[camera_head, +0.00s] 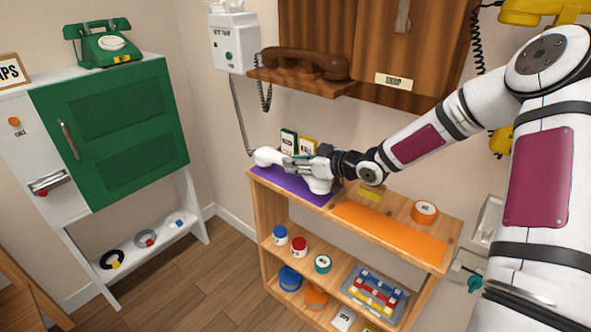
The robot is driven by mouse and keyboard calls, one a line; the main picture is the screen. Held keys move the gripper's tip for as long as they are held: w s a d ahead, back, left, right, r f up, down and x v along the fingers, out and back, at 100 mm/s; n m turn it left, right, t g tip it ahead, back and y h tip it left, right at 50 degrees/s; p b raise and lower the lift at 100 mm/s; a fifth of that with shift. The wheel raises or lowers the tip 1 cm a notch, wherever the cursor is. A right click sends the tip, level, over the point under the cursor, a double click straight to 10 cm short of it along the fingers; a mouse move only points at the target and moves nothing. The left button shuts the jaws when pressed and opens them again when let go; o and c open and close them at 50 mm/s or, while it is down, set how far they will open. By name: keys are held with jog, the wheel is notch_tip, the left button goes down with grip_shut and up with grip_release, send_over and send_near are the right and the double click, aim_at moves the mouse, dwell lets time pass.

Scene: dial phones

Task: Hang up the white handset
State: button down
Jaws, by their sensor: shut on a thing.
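The white handset (267,157) is at the purple mat (287,186) on the wooden shelf unit's top, lying roughly level. My gripper (296,165) is shut on its middle and hides part of it. I cannot tell whether the handset touches the mat or is just above it. The white wall phone (233,42) hangs on the wall above and to the left. A dark cord (238,115) runs from it down toward the handset's left end.
A brown handset (305,62) rests on a wooden ledge right of the white phone. A green phone (104,42) stands on the green-doored cabinet (115,130). An orange mat (390,236) and tape roll (424,212) lie right on the shelf. Yellow phone parts (540,12) are upper right.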

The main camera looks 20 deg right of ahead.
jog(key=shift+w, duration=0.45)
jog(key=f, duration=0.1)
jog(key=w+f, duration=0.1)
jog(key=shift+w+d+f+b, duration=0.2)
jog(key=shift+f+b, duration=0.1)
jog(key=shift+b, duration=0.1)
jog(key=shift+f, duration=0.3)
jog(key=shift+f, duration=0.15)
jog(key=shift+f, duration=0.1)
jog(key=c, duration=1.3)
grip_release()
jog(key=shift+s, duration=0.1)
jog(key=shift+b, duration=0.3)
jog(key=p+v, duration=0.4)
jog(key=v, duration=0.9)
jog(key=shift+s+d+r, duration=0.2)
jog(key=shift+s+r, duration=0.05)
jog(key=shift+s, duration=0.05)
